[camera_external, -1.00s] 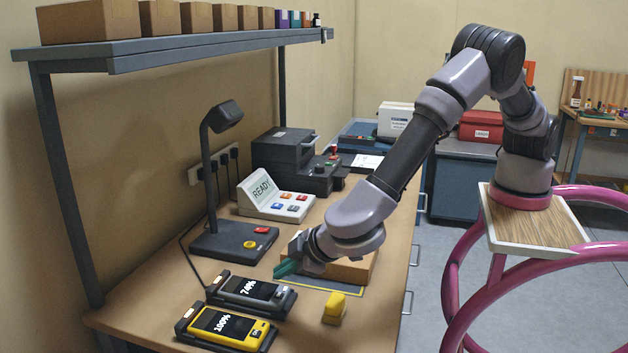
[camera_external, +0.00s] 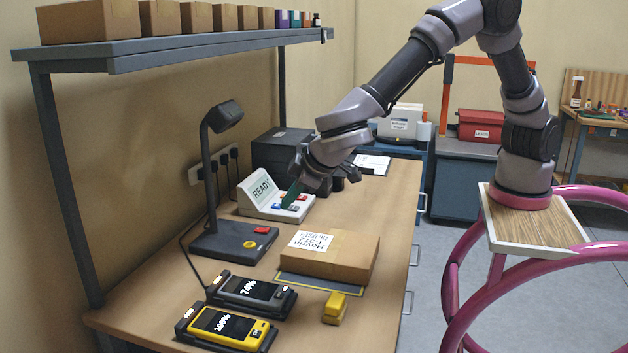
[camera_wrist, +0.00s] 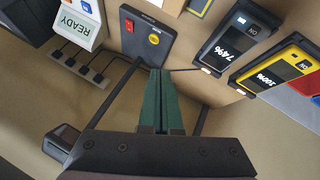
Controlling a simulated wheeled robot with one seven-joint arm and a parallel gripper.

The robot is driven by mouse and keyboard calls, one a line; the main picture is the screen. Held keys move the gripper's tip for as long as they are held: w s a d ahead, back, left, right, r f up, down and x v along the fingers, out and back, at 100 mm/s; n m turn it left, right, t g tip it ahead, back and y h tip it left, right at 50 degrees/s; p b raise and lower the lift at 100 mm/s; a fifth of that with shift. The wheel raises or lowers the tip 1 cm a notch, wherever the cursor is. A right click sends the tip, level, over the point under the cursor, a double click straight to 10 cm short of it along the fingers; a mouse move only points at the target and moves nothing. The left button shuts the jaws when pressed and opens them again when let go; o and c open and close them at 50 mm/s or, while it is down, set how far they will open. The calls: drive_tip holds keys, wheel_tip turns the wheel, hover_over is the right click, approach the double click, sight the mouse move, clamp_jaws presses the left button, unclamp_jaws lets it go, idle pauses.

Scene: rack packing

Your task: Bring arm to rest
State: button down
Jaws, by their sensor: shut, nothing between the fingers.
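My gripper (camera_external: 290,196) has green fingers. It hangs in the air over the workbench, in front of the white console with the READY screen in the external view. In the wrist view the green fingers (camera_wrist: 160,100) lie side by side, shut, with nothing between them. My arm is bent, with its elbow high at the top of the external view and partly cut off. The gripper is clear of the cardboard box (camera_external: 328,255), which lies with its white label up on the bench below.
The READY console (camera_external: 262,206) and a dark lamp stand (camera_external: 232,243) are close to the gripper. Two handheld scanners in cradles (camera_external: 250,290) and a yellow block (camera_external: 335,308) sit at the front. A shelf (camera_external: 170,52) with several boxes overhangs the bench (camera_external: 390,215).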

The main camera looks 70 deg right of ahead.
drive_tip(key=s+d+r+m+g+y, duration=0.15)
drive_tip(key=s+d+r, duration=0.35)
drive_tip(key=d+r, duration=0.6)
drive_tip(key=s+d+r+m+g+y, duration=0.1)
drive_tip(key=s+d+r+m, duration=0.45)
drive_tip(key=d, duration=0.85)
drive_tip(key=s+d+r+t+y, duration=0.1)
drive_tip(key=s+d+r, duration=0.2)
drive_tip(key=s, duration=0.7)
drive_tip(key=s+d+r+t+y, duration=0.1)
drive_tip(key=s+d+r, duration=0.2)
drive_tip(key=s+d, duration=0.4)
drive_tip(key=s, duration=0.3)
drive_tip(key=shift+d+y, duration=0.15)
drive_tip(key=shift+y, duration=0.2)
